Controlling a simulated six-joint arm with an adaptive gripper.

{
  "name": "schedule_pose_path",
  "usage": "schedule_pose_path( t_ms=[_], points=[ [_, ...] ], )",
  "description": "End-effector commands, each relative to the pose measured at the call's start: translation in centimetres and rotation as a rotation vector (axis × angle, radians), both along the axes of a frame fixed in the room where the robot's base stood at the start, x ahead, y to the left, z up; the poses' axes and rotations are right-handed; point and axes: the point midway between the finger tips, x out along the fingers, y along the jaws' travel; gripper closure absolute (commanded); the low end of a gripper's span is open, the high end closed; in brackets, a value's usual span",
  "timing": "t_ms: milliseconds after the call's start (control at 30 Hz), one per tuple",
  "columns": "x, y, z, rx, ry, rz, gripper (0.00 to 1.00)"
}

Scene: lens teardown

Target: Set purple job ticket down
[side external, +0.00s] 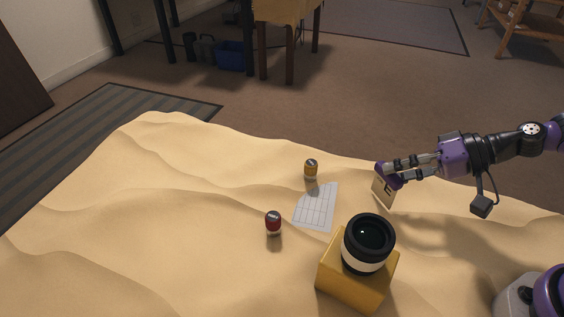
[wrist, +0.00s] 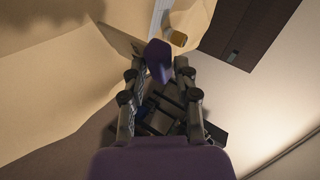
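The job ticket (side external: 383,189) is a pale card with a dark letter on it and a purple top part. My gripper (side external: 394,171) is shut on the purple top, and the card hangs down, tilted, seemingly just above the sand; contact cannot be told. The sand-coloured, rippled work surface (side external: 150,215) lies below.
A white gridded sheet (side external: 316,206) lies left of the ticket. A yellow-capped jar (side external: 311,168) stands behind it and a red-capped jar (side external: 273,222) to its left. A black lens (side external: 368,243) sits on a yellow block (side external: 352,285) in front. The left sand is clear.

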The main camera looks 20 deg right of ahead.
Motion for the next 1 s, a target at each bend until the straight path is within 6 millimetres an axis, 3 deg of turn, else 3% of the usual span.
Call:
schedule_pose_path(
  t_ms=[467,800,1000],
  points=[
    [0.0,-0.2,0.4,-0.002,-0.003,-0.002,0.39],
    [-2.8,-4.3,3.3,-0.003,-0.003,-0.007,0.39],
    [-3.9,-4.9,3.9,-0.059,0.017,0.036,0.39]
  ],
)
